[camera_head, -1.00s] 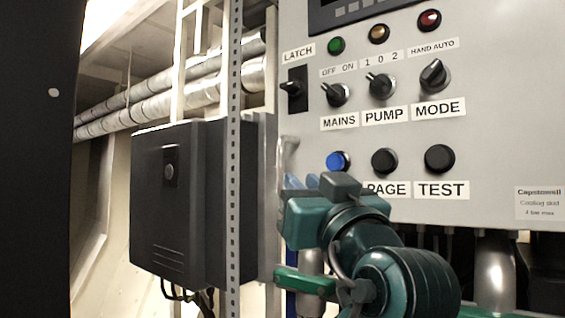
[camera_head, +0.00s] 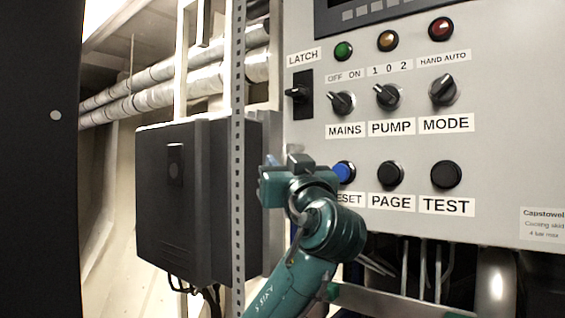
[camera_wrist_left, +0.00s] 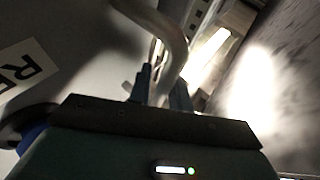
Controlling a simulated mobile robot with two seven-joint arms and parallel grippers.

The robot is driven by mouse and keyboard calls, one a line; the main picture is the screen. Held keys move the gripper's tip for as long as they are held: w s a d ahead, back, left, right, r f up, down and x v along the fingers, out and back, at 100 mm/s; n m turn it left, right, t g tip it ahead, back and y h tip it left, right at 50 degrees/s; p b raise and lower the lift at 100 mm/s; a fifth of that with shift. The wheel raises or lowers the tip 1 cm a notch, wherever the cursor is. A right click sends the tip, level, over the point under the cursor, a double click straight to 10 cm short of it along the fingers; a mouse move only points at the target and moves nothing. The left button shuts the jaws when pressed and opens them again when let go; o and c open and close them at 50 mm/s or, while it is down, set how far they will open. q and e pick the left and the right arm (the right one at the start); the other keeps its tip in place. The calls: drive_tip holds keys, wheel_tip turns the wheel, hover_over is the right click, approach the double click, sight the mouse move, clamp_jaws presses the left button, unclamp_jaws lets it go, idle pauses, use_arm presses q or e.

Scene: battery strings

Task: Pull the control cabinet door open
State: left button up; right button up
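The grey cabinet door (camera_head: 500,140) fills the right half of the head view. Its black latch knob (camera_head: 298,92) points sideways at the upper left. The bent metal door handle (camera_wrist_left: 168,35) shows in the left wrist view and runs down between my left gripper's fingers (camera_wrist_left: 162,92). The fingers lie close on both sides of the bar, with little gap. In the head view my left gripper (camera_head: 275,172) is at the door's left edge and covers most of the handle. I cannot tell whether the door is ajar. My right gripper is out of view.
A dark box (camera_head: 190,200) hangs left of the door, behind a perforated upright strut (camera_head: 238,130). The door carries several switches and buttons, including a blue button (camera_head: 344,172) close to my left gripper. Cables and pipes show below the door.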

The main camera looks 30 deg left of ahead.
use_arm(q)
drive_tip(key=shift+c, duration=0.6)
clamp_jaws()
drive_tip(key=shift+s, duration=0.1)
